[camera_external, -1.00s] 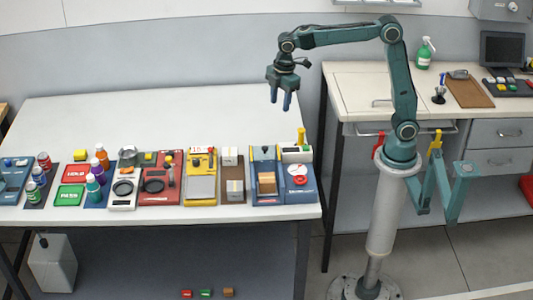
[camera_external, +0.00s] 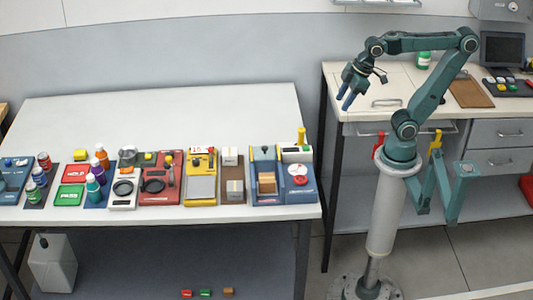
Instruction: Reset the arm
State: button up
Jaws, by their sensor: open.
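My gripper (camera_external: 346,101) hangs at the end of my teal arm, in front of the cabinet's left part and to the right of the white table (camera_external: 180,115). Its two blue fingers point down and slightly left, apart, with nothing between them. It touches nothing that I can see. My arm rises from the pale column, bends at the upper right and reaches back left.
Along the white table's front edge stand a red HOLD tray (camera_external: 76,172), a green PASS tray (camera_external: 69,195), several bottles, scales and a blue station (camera_external: 297,183). The table's back half is bare.

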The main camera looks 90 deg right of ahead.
jog(key=shift+m+t, duration=0.5)
jog(key=shift+m, duration=0.3)
jog(key=s+f, duration=0.1)
jog(key=s, duration=0.2)
jog(key=s+f, duration=0.1)
jog(key=shift+s+a+f, duration=0.1)
jog(key=shift+s+f, duration=0.2)
jog(key=shift+f, duration=0.05)
